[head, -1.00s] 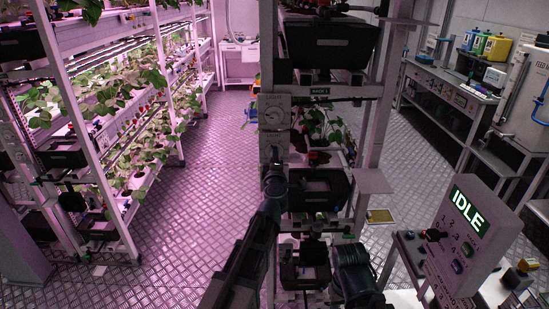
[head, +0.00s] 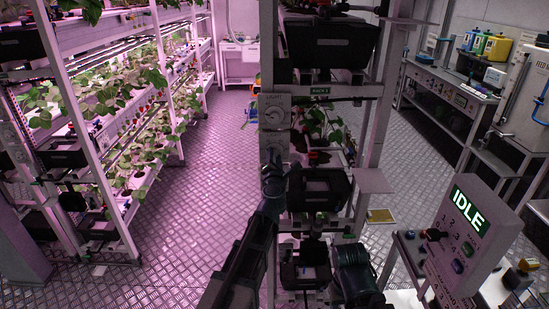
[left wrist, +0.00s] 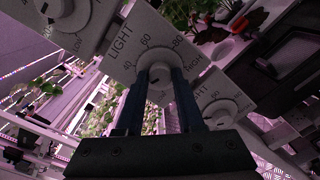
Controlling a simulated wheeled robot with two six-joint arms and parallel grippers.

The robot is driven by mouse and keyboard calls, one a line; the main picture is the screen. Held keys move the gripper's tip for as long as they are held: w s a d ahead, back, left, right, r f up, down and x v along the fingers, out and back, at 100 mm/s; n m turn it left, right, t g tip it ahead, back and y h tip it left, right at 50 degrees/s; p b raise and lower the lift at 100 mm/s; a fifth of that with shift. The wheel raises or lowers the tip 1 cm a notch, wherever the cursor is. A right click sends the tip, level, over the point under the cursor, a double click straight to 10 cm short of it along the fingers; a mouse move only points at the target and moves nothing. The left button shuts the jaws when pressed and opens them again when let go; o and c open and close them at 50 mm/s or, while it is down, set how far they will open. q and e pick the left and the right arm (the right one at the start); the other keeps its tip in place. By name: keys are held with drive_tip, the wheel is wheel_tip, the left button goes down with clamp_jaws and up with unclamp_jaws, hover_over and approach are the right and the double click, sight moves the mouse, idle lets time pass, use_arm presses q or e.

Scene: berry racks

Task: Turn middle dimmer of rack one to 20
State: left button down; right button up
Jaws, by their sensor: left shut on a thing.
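The front post of the near rack carries a column of light dimmers. The upper dimmer (head: 274,113) shows clear of my gripper in the head view. My left gripper (head: 273,160) is at the post just below it and hides what it holds there. Another dimmer (left wrist: 220,112) shows at lower right. My right gripper is not in view.
The rack has dark boxes (head: 327,42) and strawberry plants (head: 336,130). A console reading IDLE (head: 468,213) stands at the right. A planted rack (head: 110,190) stands at the left. Clear metal floor (head: 205,170) lies between the racks.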

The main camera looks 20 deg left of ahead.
use_arm(q)
drive_tip(key=shift+s+n, duration=0.1)
drive_tip(key=shift+n, duration=0.7)
drive_tip(key=c, duration=0.5)
unclamp_jaws()
